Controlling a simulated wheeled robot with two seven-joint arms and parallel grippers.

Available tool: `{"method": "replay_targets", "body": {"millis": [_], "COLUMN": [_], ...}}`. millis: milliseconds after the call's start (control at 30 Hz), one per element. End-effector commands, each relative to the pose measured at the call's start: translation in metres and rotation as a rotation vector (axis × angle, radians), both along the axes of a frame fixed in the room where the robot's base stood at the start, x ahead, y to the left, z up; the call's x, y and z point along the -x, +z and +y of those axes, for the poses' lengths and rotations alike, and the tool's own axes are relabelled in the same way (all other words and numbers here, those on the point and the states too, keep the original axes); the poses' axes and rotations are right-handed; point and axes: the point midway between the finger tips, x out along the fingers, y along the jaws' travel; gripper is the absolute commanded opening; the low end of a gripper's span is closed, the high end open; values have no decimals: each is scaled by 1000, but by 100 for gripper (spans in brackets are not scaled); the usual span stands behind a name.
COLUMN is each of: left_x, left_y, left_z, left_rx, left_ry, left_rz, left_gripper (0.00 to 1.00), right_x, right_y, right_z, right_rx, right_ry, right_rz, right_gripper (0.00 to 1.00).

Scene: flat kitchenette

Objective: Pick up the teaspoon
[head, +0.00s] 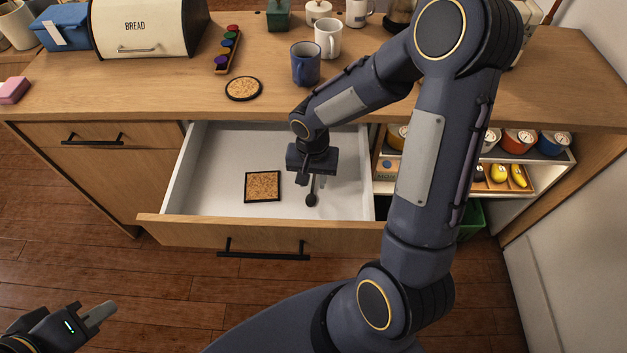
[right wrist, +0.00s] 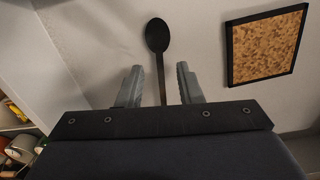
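The teaspoon (head: 311,199) is dark and lies on the white floor of the open drawer (head: 215,190). In the right wrist view the teaspoon (right wrist: 158,37) has its bowl away from me and its handle running back between the fingers. My right gripper (right wrist: 160,88) is open, with one finger on each side of the handle and a gap on both sides. In the head view my right gripper (head: 312,172) is low in the drawer over the handle end. The handle's rear part is hidden by the gripper. My left gripper (head: 98,314) is at the lower left, away from the drawer.
A square cork coaster (head: 262,186) lies in the drawer, left of the teaspoon. The drawer walls and front surround my right gripper. On the counter above stand a blue mug (head: 306,63), a white mug (head: 328,39) and a round coaster (head: 243,88).

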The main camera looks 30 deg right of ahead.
Motion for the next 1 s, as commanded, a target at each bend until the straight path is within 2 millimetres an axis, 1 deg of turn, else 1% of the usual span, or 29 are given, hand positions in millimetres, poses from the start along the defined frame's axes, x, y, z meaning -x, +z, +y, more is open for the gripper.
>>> {"method": "replay_targets", "body": {"millis": [33,133,400,467,667,1000], "left_x": [0,0,0,0,0,0], "left_y": [-1,-1,-1,-1,-1,-1], "left_z": [0,0,0,0,0,0], "left_rx": [0,0,0,0,0,0], "left_ry": [0,0,0,0,0,0], "left_rz": [0,0,0,0,0,0], "left_gripper": [19,19,19,19,19,19], "right_x": [1,0,0,0,0,0], "right_y": [-9,-18,-20,-20,-20,-20], "right_z": [0,0,0,0,0,0], "right_rx": [-1,0,0,0,0,0], "right_ry": [-1,0,-1,-1,0,0], "right_rz": [4,1,-1,-1,-1,-1], "right_gripper": [33,33,33,26,0,0]}}
